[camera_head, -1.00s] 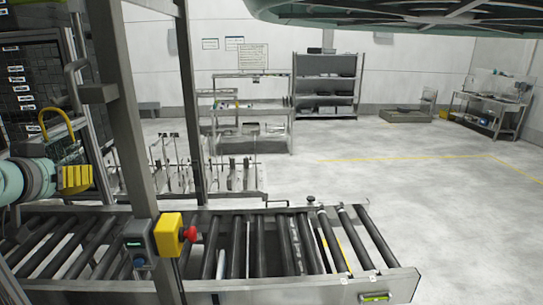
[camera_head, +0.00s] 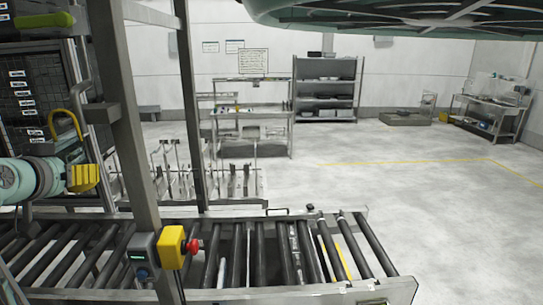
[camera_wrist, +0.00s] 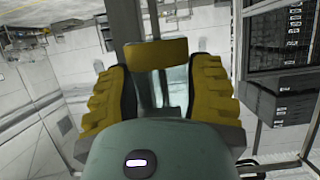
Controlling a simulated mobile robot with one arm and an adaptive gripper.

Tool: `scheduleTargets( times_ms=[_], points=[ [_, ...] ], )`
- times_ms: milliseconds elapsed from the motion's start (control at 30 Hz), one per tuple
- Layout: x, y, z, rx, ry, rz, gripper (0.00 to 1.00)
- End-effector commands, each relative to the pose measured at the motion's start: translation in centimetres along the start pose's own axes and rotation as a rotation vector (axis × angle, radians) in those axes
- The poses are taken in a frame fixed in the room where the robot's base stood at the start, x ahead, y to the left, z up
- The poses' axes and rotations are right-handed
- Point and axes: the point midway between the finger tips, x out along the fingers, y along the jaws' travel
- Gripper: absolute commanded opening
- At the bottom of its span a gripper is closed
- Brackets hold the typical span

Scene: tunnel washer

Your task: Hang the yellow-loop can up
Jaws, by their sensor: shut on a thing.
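My gripper (camera_head: 84,178), with yellow ridged fingers, is at the left of the head view, above the roller conveyor and left of a grey post. A yellow loop (camera_head: 65,122) stands up just above and behind it, over a dull grey body partly hidden by the arm and fingers. In the wrist view my gripper (camera_wrist: 157,88) has its two fingers on either side of a pale grey-green thing, with a yellow bar (camera_wrist: 157,52) across its far end. It is shut on this thing, which I take to be the yellow-loop can. A hanging place cannot be made out.
A roller conveyor (camera_head: 245,255) crosses the foreground. A grey post (camera_head: 131,130) and a yellow box with a red button (camera_head: 175,247) stand close right of my gripper. A dark rack with labels (camera_head: 35,110) is behind it. The floor (camera_head: 400,185) at right is clear.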

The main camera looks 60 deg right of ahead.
Motion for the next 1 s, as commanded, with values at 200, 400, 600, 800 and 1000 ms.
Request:
scheduleTargets(
  times_ms=[200,400,600,800,1000],
  points=[
    [1.2,0.2,0.3,0.001,0.000,0.005,0.18],
    [1.8,0.2,0.7,0.001,-0.001,0.004,0.18],
    [2.0,0.2,0.7,0.001,-0.001,0.004,0.18],
    [2.1,0.2,0.7,0.001,-0.001,0.004,0.18],
    [2.1,0.1,0.7,0.000,-0.002,0.003,0.18]
  ],
)
